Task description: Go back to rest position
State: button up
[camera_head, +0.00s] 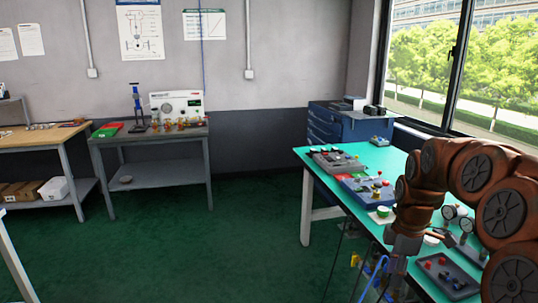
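My brown jointed arm comes in from the right edge and bends down over the near part of the green-topped table (388,158). My gripper (396,268) is at the low end of the arm, by the table's left edge near the bottom of the view. It is small and dark there, and I cannot make out its fingers or anything held in them. On the table are a grey device with knobs (336,160), a blue device (366,190) and round gauges (455,212). A grey panel with red buttons (446,275) lies to the right of my gripper.
Blue and black cables (374,275) hang by the table's left edge. A grey workbench (150,138) and a wooden bench (40,138) stand along the back wall. The green floor (230,235) between is clear.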

jog(key=s+a+r+m+p, duration=0.1)
jog(key=s+a+m, duration=0.3)
jog(key=s, duration=0.6)
jog(key=s+a+r+m+g+p, duration=0.1)
jog(key=s+a+r+m+p, duration=0.1)
jog(key=s+m, duration=0.4)
jog(key=s+a+r+m+p, duration=0.1)
jog(key=s+a+m+p, duration=0.3)
jog(key=s, duration=1.1)
jog(key=shift+s+a+r+m+g+h, duration=0.35)
jog(key=shift+a+m, duration=0.25)
jog(key=shift+a, duration=0.45)
jog(key=shift+d, duration=0.1)
